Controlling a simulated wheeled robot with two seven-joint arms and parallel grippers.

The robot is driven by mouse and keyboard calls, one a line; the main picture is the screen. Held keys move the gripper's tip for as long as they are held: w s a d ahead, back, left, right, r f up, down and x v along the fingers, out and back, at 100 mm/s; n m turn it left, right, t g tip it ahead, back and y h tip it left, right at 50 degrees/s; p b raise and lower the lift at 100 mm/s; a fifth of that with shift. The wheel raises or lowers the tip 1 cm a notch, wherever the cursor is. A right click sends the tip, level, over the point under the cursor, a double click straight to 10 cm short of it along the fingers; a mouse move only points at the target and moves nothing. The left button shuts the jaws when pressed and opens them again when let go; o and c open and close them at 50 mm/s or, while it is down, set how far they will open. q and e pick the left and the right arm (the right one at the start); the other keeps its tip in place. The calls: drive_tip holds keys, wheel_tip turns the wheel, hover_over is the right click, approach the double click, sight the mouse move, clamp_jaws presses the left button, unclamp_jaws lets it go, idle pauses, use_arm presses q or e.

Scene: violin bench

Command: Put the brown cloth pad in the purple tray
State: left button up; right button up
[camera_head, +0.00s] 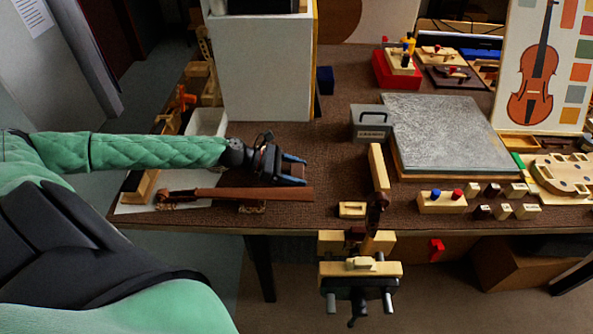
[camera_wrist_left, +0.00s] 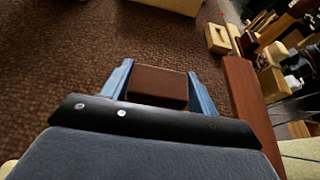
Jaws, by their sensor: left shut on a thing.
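My left gripper (camera_head: 297,170) reaches in from the left over the brown bench, just behind a long reddish-brown wooden neck piece. In the left wrist view, the brown cloth pad (camera_wrist_left: 158,86) is a small block between the two blue fingers of the left gripper (camera_wrist_left: 160,82), which is shut on it. In the head view the pad is hard to make out between the fingers. I cannot pick out a clearly purple tray; a dark, flat, tray-like thing (camera_head: 440,78) with small parts on it lies at the back right. My right gripper is not in view.
The neck piece (camera_head: 250,193) lies along the front left edge. A tall white box (camera_head: 268,70) stands behind my gripper. A grey block (camera_head: 371,124) and a grey stone slab (camera_head: 450,130) stand to the right. A vise (camera_head: 340,268) juts from the front edge. Bench surface (camera_head: 325,150) right of my gripper is clear.

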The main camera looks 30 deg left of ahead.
use_arm(q)
drive_tip(key=shift+f, duration=0.1)
drive_tip(key=o, duration=1)
drive_tip(key=shift+c, duration=0.2)
